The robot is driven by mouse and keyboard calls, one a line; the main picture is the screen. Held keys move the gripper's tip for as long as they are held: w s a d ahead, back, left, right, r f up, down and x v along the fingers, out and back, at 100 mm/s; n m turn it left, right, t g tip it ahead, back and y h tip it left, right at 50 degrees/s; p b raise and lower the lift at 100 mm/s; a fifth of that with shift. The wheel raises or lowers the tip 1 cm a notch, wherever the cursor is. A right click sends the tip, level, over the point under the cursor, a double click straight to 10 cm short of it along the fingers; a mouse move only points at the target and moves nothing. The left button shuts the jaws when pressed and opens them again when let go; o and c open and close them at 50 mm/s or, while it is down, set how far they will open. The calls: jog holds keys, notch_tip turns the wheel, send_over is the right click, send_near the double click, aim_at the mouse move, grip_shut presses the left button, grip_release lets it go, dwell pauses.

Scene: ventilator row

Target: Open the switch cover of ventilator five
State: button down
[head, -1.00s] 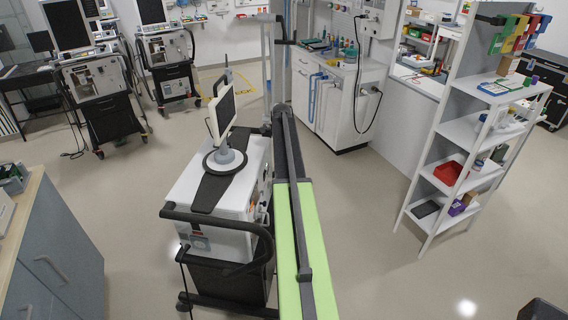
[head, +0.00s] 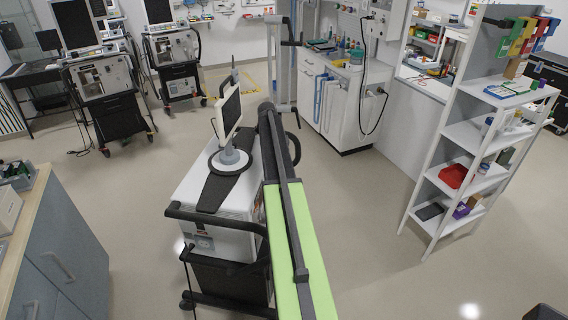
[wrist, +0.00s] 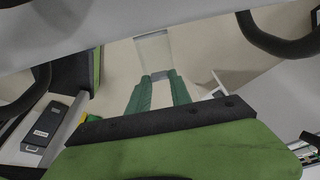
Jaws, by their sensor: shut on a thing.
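A white ventilator (head: 232,218) on a dark wheeled cart, with a screen (head: 230,112) on top, stands just left of my arm in the head view. My arm reaches along its right side and hides that side, so its switch is not visible there. In the wrist view, the two green fingers of my gripper (wrist: 160,76) are close together. A pale, see-through flap, seemingly the switch cover (wrist: 153,48), stands at their tips, and they are shut on it. How far the cover is tilted is hard to tell.
A white shelf rack (head: 462,185) stands to the right and a grey cabinet (head: 60,250) to the left. A white counter (head: 340,105) is behind. More ventilators (head: 105,90) stand at the back left. Floor (head: 375,240) between ventilator and rack is clear.

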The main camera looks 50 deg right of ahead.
jog(key=c, duration=1.2)
grip_release()
jog(key=shift+o, duration=0.2)
jog(key=p+v, duration=1.1)
jog(key=v, duration=0.1)
jog(key=shift+p, duration=0.35)
jog(key=shift+f, duration=0.15)
